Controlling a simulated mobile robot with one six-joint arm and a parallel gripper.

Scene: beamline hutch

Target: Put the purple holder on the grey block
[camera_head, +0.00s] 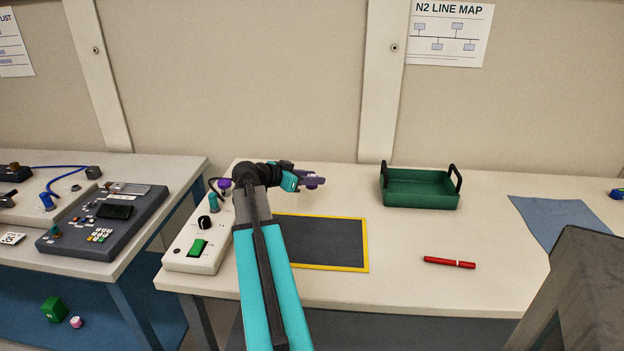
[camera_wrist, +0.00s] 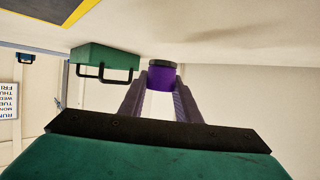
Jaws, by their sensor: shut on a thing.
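My gripper (camera_head: 309,181) is stretched out above the back of the white table, behind the dark pad. In the wrist view its two purplish fingers (camera_wrist: 162,80) are shut on the purple holder (camera_wrist: 162,77), a short round piece with a dark end. In the head view the purple holder (camera_head: 318,181) is small and partly hidden by the fingers. It is held clear of the table. I cannot make out a grey block for certain in either view.
A dark pad (camera_head: 330,243) with a yellow border lies on the table (camera_head: 400,290). A green tray (camera_head: 420,196), a red marker (camera_head: 449,262) and a blue cloth (camera_head: 560,225) are to the right. A control box (camera_head: 193,258) is left. A large grey shape (camera_head: 580,295) fills the lower right.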

